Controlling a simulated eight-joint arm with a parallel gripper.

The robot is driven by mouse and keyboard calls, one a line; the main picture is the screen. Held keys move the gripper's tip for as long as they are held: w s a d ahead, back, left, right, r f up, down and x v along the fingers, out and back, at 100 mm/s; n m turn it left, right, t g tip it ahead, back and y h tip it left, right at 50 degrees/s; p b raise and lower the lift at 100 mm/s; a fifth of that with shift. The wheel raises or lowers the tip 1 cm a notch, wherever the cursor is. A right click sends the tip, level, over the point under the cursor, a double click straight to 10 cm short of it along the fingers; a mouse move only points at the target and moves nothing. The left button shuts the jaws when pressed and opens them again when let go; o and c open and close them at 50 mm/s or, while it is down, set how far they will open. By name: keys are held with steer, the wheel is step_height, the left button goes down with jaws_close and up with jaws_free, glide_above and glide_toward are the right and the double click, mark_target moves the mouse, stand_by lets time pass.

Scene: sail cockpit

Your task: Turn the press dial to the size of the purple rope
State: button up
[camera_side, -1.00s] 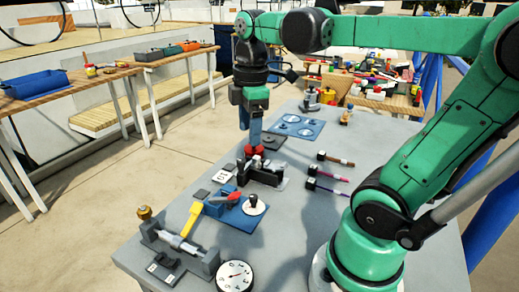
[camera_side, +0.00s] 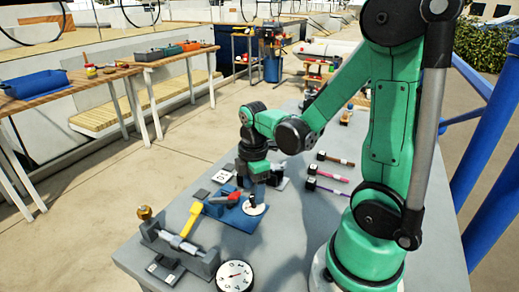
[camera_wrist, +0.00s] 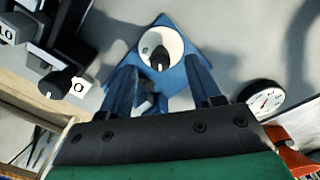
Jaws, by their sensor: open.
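The press dial (camera_side: 253,208) is a white disc with a black knob on a blue plate. It also shows in the wrist view (camera_wrist: 160,48), just beyond my fingertips. My gripper (camera_side: 258,184) points down above the dial, open and empty. In the wrist view its two blue fingers (camera_wrist: 163,85) are spread, with the dial ahead between them. I cannot tell the exact height gap. The purple rope (camera_side: 332,192) lies on the grey table to the right, with a black tagged block at its left end. The dial's markings are too small to read.
A pink rope (camera_side: 328,175) and a brown rope (camera_side: 339,160) lie beside the purple one. A round gauge (camera_side: 235,276) is at the front. A black fixture is behind the dial.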

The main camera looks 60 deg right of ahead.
steer(key=shift+f, duration=0.9)
jaws_close()
